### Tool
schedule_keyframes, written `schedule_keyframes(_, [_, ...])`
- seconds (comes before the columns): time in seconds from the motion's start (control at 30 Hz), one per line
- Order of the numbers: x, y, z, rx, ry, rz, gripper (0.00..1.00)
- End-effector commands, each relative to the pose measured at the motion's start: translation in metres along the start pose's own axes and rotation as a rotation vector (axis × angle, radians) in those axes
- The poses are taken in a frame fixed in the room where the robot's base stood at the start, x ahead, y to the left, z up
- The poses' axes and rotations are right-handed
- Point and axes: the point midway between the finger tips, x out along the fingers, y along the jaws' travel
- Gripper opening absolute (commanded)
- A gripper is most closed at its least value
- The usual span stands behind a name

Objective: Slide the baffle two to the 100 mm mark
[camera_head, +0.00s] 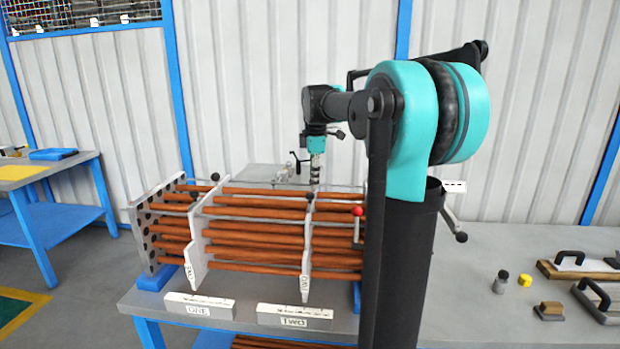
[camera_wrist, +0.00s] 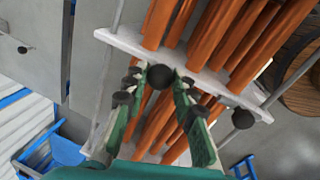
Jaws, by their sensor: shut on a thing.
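Baffle two (camera_head: 306,262) is a thin white plate labelled TWO, standing upright across the orange-brown tubes (camera_head: 255,238). A black ball knob (camera_head: 309,196) sits at its top edge. My gripper (camera_head: 315,186) points down at the top of this plate. In the wrist view, the green fingers of my gripper (camera_wrist: 160,80) are shut on a black ball knob (camera_wrist: 161,77) beside a white plate (camera_wrist: 205,78). Baffle one (camera_head: 195,255), labelled ONE, stands apart to the left. I cannot read a 100 mm mark in either view.
A perforated end plate (camera_head: 148,240) closes the bundle's left end. White blocks labelled ONE (camera_head: 199,305) and TWO (camera_head: 294,315) lie at the table's front edge. A red-knobbed lever (camera_head: 357,212) stands to the right of baffle two. Handled tools (camera_head: 590,268) lie far right.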

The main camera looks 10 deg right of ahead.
Motion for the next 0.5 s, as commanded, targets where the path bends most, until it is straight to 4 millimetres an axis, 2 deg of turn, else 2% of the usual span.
schedule_keyframes(0.03, [-0.0003, 0.0004, -0.0002, -0.001, 0.000, 0.001, 0.00])
schedule_keyframes(0.07, [-0.0002, 0.0005, -0.0003, -0.001, 0.000, 0.001, 0.30])
schedule_keyframes(0.2, [-0.0002, 0.0004, -0.0004, -0.001, 0.000, 0.001, 0.47])
schedule_keyframes(0.5, [-0.0010, 0.0002, -0.0006, 0.000, 0.000, 0.000, 0.47])
